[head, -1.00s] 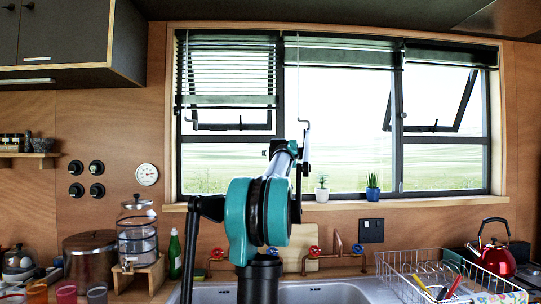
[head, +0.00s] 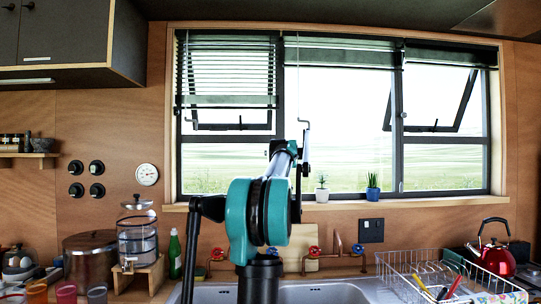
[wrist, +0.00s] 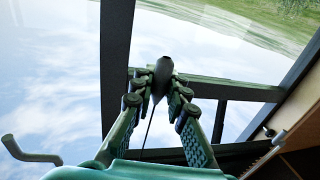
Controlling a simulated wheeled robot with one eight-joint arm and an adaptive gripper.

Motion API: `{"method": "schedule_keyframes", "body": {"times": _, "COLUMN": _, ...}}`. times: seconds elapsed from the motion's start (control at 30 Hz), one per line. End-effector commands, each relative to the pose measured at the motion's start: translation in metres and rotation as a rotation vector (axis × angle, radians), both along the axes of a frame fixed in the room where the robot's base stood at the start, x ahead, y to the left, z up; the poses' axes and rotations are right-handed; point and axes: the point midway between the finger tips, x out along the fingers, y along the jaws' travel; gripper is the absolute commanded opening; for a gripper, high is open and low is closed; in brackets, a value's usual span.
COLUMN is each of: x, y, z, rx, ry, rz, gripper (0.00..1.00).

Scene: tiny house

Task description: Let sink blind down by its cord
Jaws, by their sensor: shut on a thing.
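My gripper (wrist: 160,88) is shut on the dark, teardrop-shaped cord pull (wrist: 162,68) in the wrist view. The thin cord (wrist: 149,128) runs from the pull toward the bottom of the picture. In the head view my arm reaches up in front of the middle window pane and largely hides the gripper. The middle blind (head: 340,52) is gathered at the top of the window. The left blind (head: 228,72) hangs over the upper part of its pane with its slats spread. I cannot tell from the pictures which blind the cord joins.
A grey bent handle (wrist: 28,152) is near my gripper. Small potted plants (head: 322,189) (head: 372,187) stand on the sill. Below are the sink (head: 325,293), a dish rack (head: 440,280) and a red kettle (head: 494,258). A dark cabinet (head: 65,42) hangs upper left.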

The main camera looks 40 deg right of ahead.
Motion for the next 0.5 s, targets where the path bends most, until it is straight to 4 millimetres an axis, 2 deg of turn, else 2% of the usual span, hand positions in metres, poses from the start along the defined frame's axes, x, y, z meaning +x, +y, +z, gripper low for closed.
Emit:
{"method": "schedule_keyframes", "body": {"times": 0.17, "x": 0.0, "y": 0.0, "z": 0.007, "rx": 0.0, "ry": 0.0, "rz": 0.0, "gripper": 0.0}}
{"method": "schedule_keyframes", "body": {"times": 0.5, "x": 0.001, "y": -0.001, "z": 0.07, "rx": 0.0, "ry": 0.0, "rz": -0.001, "gripper": 0.0}}
